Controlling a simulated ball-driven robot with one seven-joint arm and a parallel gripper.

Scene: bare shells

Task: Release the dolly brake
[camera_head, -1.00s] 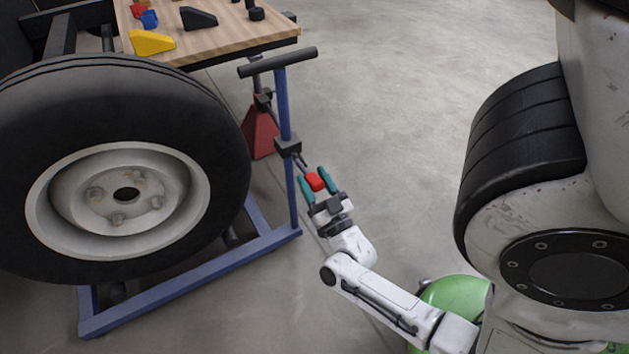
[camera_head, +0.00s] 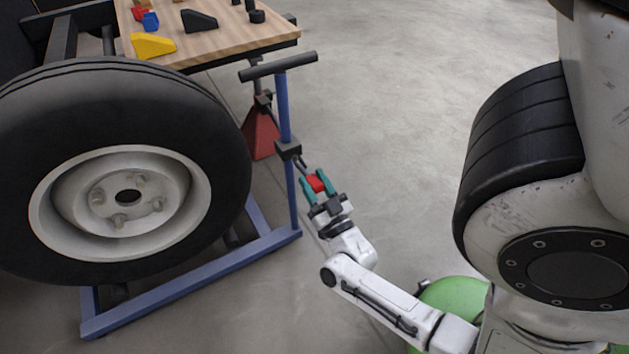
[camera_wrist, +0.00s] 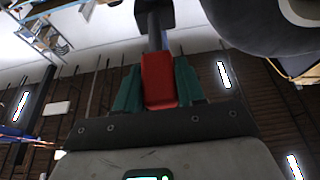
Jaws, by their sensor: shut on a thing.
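The dolly is a blue frame (camera_head: 190,282) with an upright post and a black T-handle (camera_head: 278,66). The brake lever has a red grip (camera_head: 316,184) on a dark arm that comes from the black block (camera_head: 287,149) on the post. My gripper (camera_head: 317,184) is shut on the red grip, with its teal fingers on either side. In the wrist view the red grip (camera_wrist: 159,80) sits between both teal fingers (camera_wrist: 159,88), and the dark lever arm runs up from it. The large wheel (camera_head: 215,130) stands on the dolly.
A wooden-topped table (camera_head: 235,34) with small coloured blocks stands behind the dolly. A red stand (camera_head: 260,134) is behind the post. The concrete floor (camera_head: 395,120) to the right of the post is clear.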

